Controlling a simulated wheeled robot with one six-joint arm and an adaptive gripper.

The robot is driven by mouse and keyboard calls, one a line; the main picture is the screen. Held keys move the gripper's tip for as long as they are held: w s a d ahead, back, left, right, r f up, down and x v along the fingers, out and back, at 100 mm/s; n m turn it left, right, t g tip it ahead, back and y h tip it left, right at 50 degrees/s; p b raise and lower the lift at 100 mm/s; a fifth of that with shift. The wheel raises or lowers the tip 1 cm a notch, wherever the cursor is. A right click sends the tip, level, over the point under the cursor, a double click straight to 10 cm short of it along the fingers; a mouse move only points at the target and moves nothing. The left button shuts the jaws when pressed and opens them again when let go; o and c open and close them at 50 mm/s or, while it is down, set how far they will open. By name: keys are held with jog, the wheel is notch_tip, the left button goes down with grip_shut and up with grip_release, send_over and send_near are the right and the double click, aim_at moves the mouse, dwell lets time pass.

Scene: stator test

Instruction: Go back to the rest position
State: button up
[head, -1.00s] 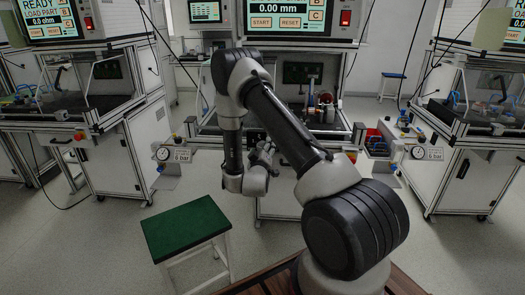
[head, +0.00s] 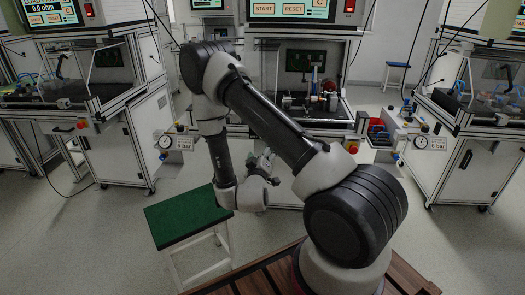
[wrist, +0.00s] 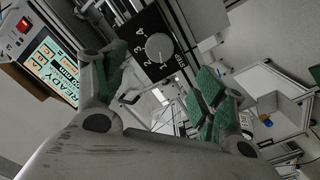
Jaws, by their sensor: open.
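My gripper (head: 263,164) is in the head view, at the end of my folded arm, in front of the middle test station (head: 300,110). In the wrist view my gripper (wrist: 160,92) shows its two green-padded fingers spread apart. Nothing is between them. A black panel with a round numbered dial (wrist: 158,46) shows beyond the fingers. My arm rises from its base at lower right, bends at upper left and comes down to the wrist.
A green-topped stool (head: 187,215) stands on the floor just left of my wrist. Other stations stand at left (head: 115,130) and right (head: 470,120). Pressure gauges (head: 165,142) and red bins (head: 378,130) sit beside the middle station. Floor between is clear.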

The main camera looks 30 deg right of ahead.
dwell(0.4)
jog(key=s+a+f+m+g+y, duration=0.1)
jog(key=s+f+g+y, duration=0.15)
jog(key=f, duration=0.35)
jog(key=s+a+f+g+y, duration=0.1)
jog(key=f+g+y, duration=0.15)
jog(key=f, duration=0.45)
jog(key=s+a+m+g+y, duration=0.1)
jog(key=s+a+g+y, duration=0.35)
jog(key=a+g, duration=0.2)
jog(key=s+a+r+g+y, duration=0.1)
jog(key=s+r+g, duration=0.1)
jog(key=s+r, duration=0.45)
jog(key=s+a+r+g+y, duration=0.1)
jog(key=s+a+r+g, duration=0.15)
jog(key=r, duration=0.75)
jog(key=s+d+r+t, duration=0.1)
jog(key=s+d+r, duration=0.2)
jog(key=r, duration=0.5)
jog(key=s+d+r+t+h, duration=0.1)
jog(key=s+d+r+t, duration=0.1)
jog(key=s+r, duration=0.3)
jog(key=s+d+r+t, duration=0.2)
jog(key=s+d+r, duration=0.2)
jog(key=r, duration=0.7)
jog(key=shift+s+r+n, duration=0.15)
jog(key=shift+s+n, duration=0.15)
jog(key=shift+s, duration=0.3)
